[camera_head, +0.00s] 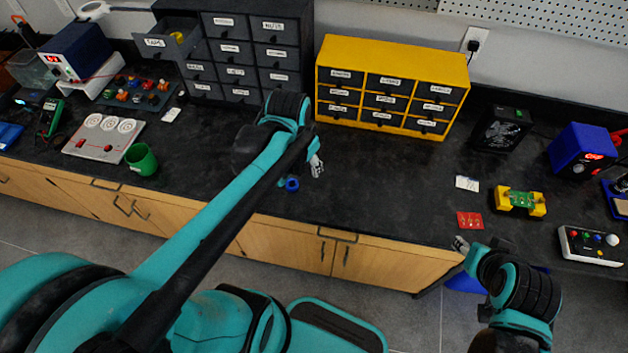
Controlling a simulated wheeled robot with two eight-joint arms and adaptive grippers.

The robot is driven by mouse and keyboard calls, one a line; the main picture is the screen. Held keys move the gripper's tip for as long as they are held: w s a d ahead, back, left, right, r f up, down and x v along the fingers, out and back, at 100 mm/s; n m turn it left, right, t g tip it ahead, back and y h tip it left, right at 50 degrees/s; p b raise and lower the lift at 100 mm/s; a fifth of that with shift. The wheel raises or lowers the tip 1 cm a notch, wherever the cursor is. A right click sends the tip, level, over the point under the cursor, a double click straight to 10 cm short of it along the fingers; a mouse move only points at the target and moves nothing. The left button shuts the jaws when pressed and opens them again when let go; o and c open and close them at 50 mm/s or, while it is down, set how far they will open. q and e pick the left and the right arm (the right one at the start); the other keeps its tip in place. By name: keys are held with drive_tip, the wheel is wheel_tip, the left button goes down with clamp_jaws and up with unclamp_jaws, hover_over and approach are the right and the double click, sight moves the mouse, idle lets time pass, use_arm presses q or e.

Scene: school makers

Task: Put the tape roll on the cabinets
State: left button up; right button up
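A small blue ring (292,184), which looks like the tape roll, lies on the black countertop near its front edge. My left gripper (317,168) is just right of and behind the ring, apart from it in the picture. Its fingers are too small to tell open from shut. A black drawer cabinet (237,49) stands at the back left, its top left drawer (165,42) pulled out with something yellow inside. A yellow cabinet (392,56) with dark drawers stands right of it. My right gripper (461,244) is at the counter's front edge, its finger state unclear.
A green cup (141,159) and a grey panel with dials (103,137) stand at left. At right are a red card (470,220), a yellow holder with a green board (520,202) and a blue box (582,151). The counter before the yellow cabinet is clear.

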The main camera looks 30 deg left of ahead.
use_arm(q)
drive_tip(key=s+d+r+n+t, duration=0.2)
drive_tip(key=s+d+t, duration=0.2)
drive_tip(key=s+d, duration=0.2)
drive_tip(key=shift+s+d+r+n+h, duration=0.2)
drive_tip(key=shift+r+n+h, duration=0.1)
drive_tip(key=shift+n, duration=0.1)
